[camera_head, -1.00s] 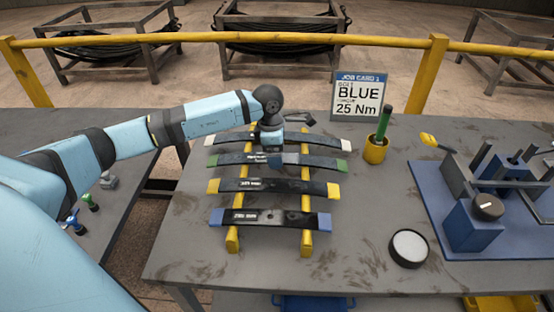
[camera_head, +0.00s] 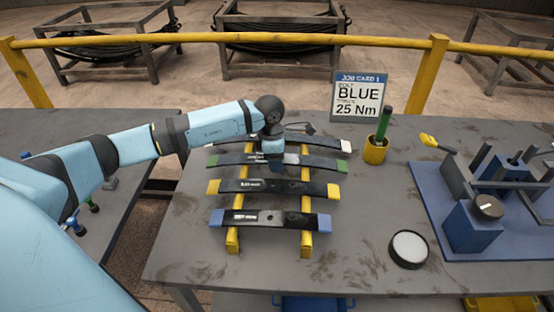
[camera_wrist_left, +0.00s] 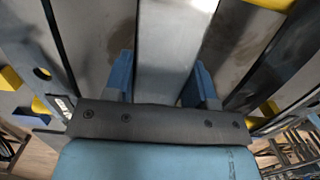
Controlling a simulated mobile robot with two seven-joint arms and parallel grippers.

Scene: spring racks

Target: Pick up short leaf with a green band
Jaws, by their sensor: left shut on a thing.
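The leaf with green bands (camera_head: 320,162) is a dark flat bar, second from the back on the yellow rails, with a green band at each end. My left gripper (camera_head: 272,157) comes down on the middle of this leaf and is shut on it. In the left wrist view, the blue fingers (camera_wrist_left: 162,82) stand on either side of a grey bar, the leaf (camera_wrist_left: 165,45). The leaf still appears to lie at rail level; any lift is too small to tell. My right gripper is not in view.
A white-banded leaf (camera_head: 325,142) lies behind, yellow-banded (camera_head: 290,187) and blue-banded (camera_head: 290,218) leaves in front, all on yellow rails (camera_head: 307,242). A job card (camera_head: 358,97), yellow cup (camera_head: 375,150), round dish (camera_head: 408,248) and blue fixture (camera_head: 470,230) stand to the right.

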